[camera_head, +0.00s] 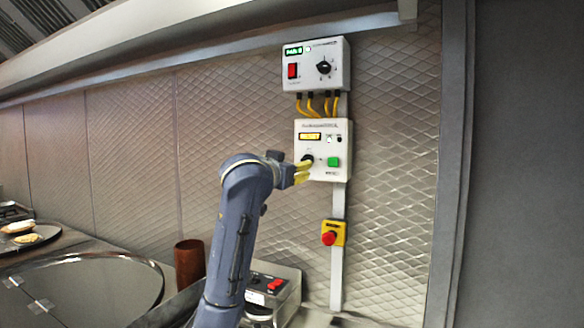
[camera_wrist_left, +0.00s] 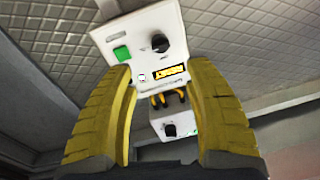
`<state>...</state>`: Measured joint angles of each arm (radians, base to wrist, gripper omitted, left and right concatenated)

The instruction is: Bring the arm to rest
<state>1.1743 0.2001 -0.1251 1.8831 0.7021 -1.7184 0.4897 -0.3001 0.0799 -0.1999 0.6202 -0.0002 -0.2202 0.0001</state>
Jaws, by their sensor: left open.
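My left arm rises from the bottom of the head view, and its left gripper (camera_head: 302,172) is in front of the lower white control box (camera_head: 312,125). In the left wrist view the two yellow fingers (camera_wrist_left: 160,110) stand apart with nothing between them. The same lower box (camera_wrist_left: 125,38) lies beyond them, with a black knob (camera_wrist_left: 160,43), a green button (camera_wrist_left: 122,53) and a lit yellow display (camera_wrist_left: 168,77). Whether the fingertips touch the box or knob is hard to tell. My right gripper does not show.
An upper control box (camera_head: 340,66) with a red switch hangs above, joined by yellow cables (camera_head: 318,105). A red emergency button (camera_head: 329,238) sits below.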

